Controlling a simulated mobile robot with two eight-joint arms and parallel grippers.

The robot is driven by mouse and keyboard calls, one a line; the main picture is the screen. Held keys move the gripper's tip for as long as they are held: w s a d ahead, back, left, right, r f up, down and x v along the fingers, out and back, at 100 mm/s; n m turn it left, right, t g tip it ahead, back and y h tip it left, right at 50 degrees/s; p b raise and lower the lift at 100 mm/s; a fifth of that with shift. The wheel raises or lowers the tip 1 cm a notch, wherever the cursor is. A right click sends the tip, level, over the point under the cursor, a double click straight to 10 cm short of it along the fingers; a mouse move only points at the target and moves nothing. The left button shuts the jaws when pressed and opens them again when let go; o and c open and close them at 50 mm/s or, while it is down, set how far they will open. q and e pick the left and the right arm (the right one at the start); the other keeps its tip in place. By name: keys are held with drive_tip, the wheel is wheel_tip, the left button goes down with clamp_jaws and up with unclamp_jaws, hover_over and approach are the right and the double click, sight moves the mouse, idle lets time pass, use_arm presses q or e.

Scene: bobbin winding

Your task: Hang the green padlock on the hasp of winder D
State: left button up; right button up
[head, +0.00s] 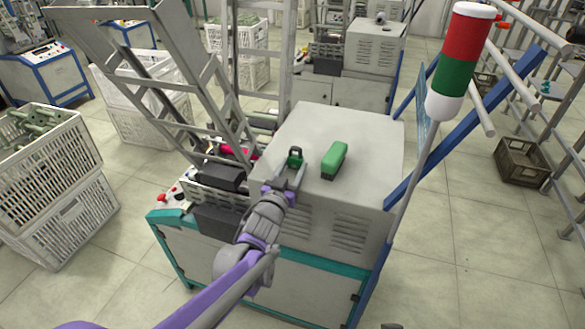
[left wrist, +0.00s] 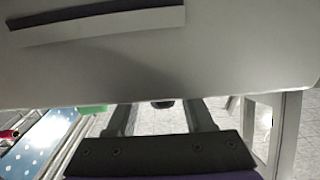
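A small green padlock (head: 295,159) with a dark shackle shows in the head view, at the left part of the grey cabinet top of the near winder (head: 375,150). My left gripper (head: 289,172) reaches toward it from the front, its two fingers apart and the padlock just beyond or between the tips. I cannot tell whether they touch. In the left wrist view the fingers (left wrist: 160,118) are apart, with a small dark piece (left wrist: 162,104) between them. No hasp or winder letter can be made out. My right gripper is not in view.
A larger green block-like object (head: 335,160) lies on the cabinet top, right of the padlock. A red-green-white signal lamp (head: 456,62) stands on a pole at right. White crates (head: 50,170) stand at left, a brown crate (head: 524,160) at far right.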

sight(295, 149)
use_arm(q)
clamp_jaws()
drive_tip(key=shift+r+p, duration=1.6)
drive_tip(key=shift+r, duration=0.95)
drive_tip(key=shift+f, duration=0.1)
